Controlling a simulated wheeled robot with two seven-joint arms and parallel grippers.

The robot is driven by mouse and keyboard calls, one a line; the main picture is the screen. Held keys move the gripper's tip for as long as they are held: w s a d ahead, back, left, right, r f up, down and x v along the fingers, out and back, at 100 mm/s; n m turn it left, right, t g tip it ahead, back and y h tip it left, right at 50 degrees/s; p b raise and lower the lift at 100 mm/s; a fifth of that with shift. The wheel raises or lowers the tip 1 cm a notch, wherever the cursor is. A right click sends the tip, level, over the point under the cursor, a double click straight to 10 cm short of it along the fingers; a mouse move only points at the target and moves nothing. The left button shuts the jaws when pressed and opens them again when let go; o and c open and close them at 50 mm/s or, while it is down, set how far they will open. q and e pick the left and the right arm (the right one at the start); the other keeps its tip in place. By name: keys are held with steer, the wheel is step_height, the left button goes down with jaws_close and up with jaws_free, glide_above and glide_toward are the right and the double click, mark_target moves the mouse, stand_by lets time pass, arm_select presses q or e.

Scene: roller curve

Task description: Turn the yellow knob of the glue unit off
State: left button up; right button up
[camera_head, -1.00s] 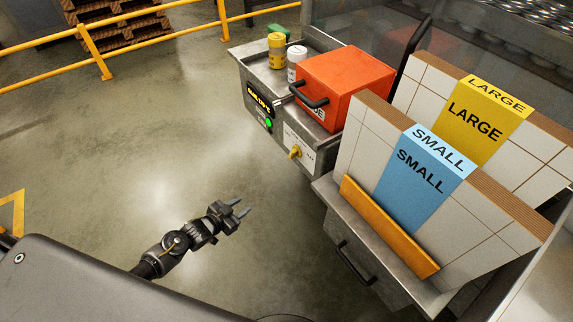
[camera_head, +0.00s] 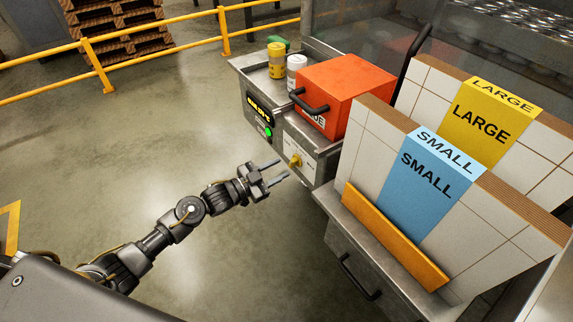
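The glue unit is a grey metal cabinet with an orange-red box (camera_head: 347,92) on top that has a black handle. Its yellow knob (camera_head: 295,160) sits on a white label plate on the front face. A display with yellow characters (camera_head: 260,110) and a lit green button (camera_head: 267,132) are left of the knob. My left gripper (camera_head: 277,174) is open and empty, its two fingers pointing right. It is in front of the unit, just lower left of the knob, and appears apart from it. My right gripper is not in view.
A yellow can (camera_head: 276,62) and a white can (camera_head: 296,70) stand on the unit's tray. To the right, a metal cart holds SMALL (camera_head: 425,185) and LARGE (camera_head: 485,122) cardboard panels. A yellow rail (camera_head: 150,45) crosses the back. The floor at left is clear.

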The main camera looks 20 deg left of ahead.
mark_target(291, 163)
arm_select(q)
steer(key=shift+x, duration=1.75)
jaws_close()
